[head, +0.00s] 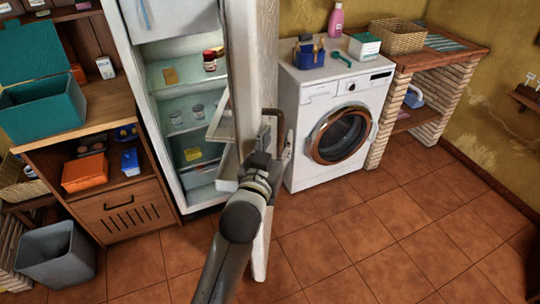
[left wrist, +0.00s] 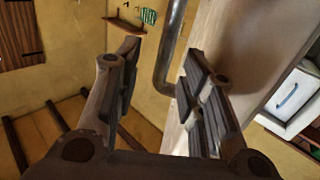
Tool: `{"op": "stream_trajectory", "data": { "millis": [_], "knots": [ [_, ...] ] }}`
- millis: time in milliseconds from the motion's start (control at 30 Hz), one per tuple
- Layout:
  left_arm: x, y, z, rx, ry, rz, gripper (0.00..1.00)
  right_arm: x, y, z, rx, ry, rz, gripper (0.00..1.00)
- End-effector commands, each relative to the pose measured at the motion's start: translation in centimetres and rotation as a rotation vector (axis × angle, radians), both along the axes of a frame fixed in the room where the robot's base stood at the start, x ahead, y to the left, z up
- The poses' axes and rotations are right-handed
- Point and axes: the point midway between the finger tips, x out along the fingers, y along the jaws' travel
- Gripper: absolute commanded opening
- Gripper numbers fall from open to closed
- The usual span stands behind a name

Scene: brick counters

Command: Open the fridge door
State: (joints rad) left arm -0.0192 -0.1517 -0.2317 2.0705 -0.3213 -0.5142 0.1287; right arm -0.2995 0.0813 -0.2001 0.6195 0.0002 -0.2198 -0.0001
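The fridge (head: 195,110) stands at the left of centre in the head view. Its tall door (head: 255,65) is swung well out towards me, and the lit shelves show inside. The brown bar handle (head: 281,122) is on the door's right side. My left gripper (head: 277,150) is at the handle's lower part. In the left wrist view the gripper (left wrist: 160,92) is open, its fingers spread wide. The handle (left wrist: 172,45) shows ahead between the fingertips, beside the pale door (left wrist: 235,55); contact cannot be told. My right gripper is in neither view.
A washing machine (head: 335,120) stands right of the door. A wooden cabinet (head: 120,185) is left of the fridge, with a grey bin (head: 57,255) before it. Tiled floor (head: 400,230) is open at the right. Jars and food sit on the fridge shelves.

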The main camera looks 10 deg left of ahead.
Motion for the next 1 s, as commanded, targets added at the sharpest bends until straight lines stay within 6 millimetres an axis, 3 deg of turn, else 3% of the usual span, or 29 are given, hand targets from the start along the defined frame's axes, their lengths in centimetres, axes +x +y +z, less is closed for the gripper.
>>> {"op": "stream_trajectory", "data": {
  "millis": [100,300,733,867,1000],
  "knots": [
    [-2.5,0.1,-0.1,0.000,0.001,-0.001,0.37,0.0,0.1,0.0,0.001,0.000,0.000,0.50],
    [-5.1,0.3,-0.1,0.001,0.001,-0.001,0.37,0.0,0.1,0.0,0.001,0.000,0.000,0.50],
    [-6.1,0.4,0.1,0.001,-0.001,-0.001,0.37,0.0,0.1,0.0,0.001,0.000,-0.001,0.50],
    [-6.1,0.4,-0.4,-0.012,0.002,-0.008,0.23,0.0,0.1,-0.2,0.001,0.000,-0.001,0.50],
    [-6.3,0.6,-3.5,-0.123,0.025,-0.055,0.05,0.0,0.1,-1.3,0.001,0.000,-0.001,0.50]
  ]
}}
